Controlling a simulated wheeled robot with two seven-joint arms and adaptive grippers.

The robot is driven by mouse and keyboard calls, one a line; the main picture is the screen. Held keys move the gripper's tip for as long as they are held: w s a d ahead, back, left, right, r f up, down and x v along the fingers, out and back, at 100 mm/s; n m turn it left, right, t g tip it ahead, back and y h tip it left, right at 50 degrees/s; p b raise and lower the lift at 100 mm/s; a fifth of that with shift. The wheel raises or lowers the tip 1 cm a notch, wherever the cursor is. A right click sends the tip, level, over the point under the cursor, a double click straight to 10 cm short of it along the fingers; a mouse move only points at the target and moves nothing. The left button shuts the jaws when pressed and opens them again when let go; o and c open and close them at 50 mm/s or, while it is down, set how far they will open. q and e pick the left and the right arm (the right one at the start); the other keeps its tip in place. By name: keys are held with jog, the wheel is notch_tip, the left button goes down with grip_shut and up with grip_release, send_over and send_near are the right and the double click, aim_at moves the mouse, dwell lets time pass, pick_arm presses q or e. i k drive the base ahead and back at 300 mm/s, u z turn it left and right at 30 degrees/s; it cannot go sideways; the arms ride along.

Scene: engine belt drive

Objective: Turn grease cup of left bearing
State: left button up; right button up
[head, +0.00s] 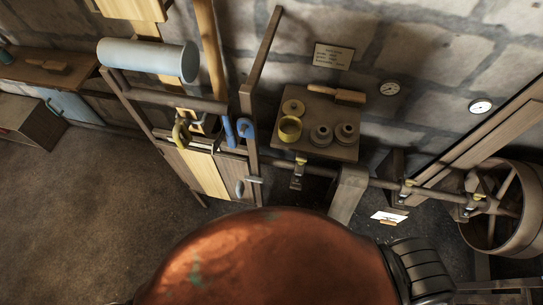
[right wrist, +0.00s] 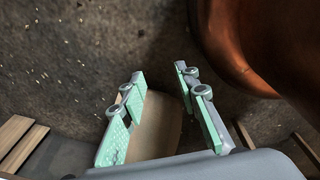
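In the head view a dark line shaft (head: 375,183) runs across the right half below the wall shelf. The left bearing (head: 297,183) sits on it, with a small brass-yellow grease cup (head: 300,161) on top. Further right are a second cup (head: 408,184) and a third (head: 479,190), by the large pulley wheel (head: 492,235). Neither gripper shows in the head view. In the right wrist view my right gripper (right wrist: 160,72) has its green-padded fingers well apart, with nothing held between them. No grease cup shows in that view. My left gripper is not seen.
A wall shelf (head: 345,140) above the shaft holds a yellow cup (head: 290,129), grey pots and a brush. A wooden rack (head: 205,107) with a blue-grey cylinder (head: 150,60) stands to its left. The brown floor (head: 80,215) at left is clear.

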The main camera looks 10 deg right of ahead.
aim_at(301, 161)
jog(key=u, duration=0.3)
jog(key=k, duration=1.35)
jog(key=z, duration=1.6)
jog(key=i, duration=0.55)
